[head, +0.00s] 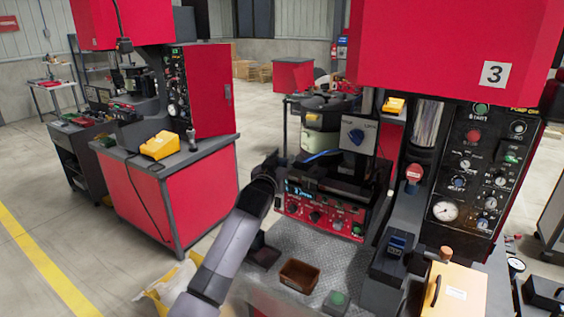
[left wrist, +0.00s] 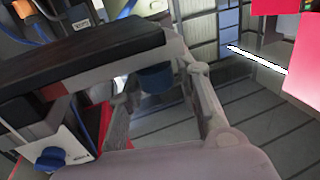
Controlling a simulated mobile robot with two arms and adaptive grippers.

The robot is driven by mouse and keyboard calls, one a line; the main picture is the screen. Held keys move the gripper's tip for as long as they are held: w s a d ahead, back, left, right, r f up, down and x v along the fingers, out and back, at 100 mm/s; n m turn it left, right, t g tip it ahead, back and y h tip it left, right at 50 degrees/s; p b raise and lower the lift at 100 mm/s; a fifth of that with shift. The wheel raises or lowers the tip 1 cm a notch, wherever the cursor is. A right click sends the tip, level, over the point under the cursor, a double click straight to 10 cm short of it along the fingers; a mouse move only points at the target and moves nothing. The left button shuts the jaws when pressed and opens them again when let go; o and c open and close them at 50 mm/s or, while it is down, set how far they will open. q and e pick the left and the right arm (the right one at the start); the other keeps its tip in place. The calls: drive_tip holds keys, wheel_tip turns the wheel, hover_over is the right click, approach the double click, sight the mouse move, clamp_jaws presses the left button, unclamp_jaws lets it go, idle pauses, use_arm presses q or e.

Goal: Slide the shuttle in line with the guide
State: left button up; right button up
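My left arm rises from the bottom of the head view, and its dark wrist end (head: 264,182) is left of the feeder machine. Its fingers cannot be made out there. In the left wrist view my left gripper (left wrist: 160,84) has its two fingers spread apart. A dark slab with a grey edge (left wrist: 90,58) crosses close in front and hides part of the left finger. A blue round part (left wrist: 155,77) shows between the fingers, with no clear contact. I cannot tell which parts are shuttle and guide. My right gripper is out of view.
A red control panel (head: 318,213) fronts the machine. A brown bin (head: 299,276) and a green button box (head: 335,301) are on the metal worktop (head: 258,291). A yellow box (head: 453,292) stands at right.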

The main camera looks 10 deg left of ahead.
use_arm(q)
drive_tip(key=shift+o, duration=1.3)
drive_tip(key=shift+d, duration=0.1)
drive_tip(key=shift+s, duration=0.5)
drive_tip(key=s, duration=1.1)
drive_tip(key=shift+a, duration=0.4)
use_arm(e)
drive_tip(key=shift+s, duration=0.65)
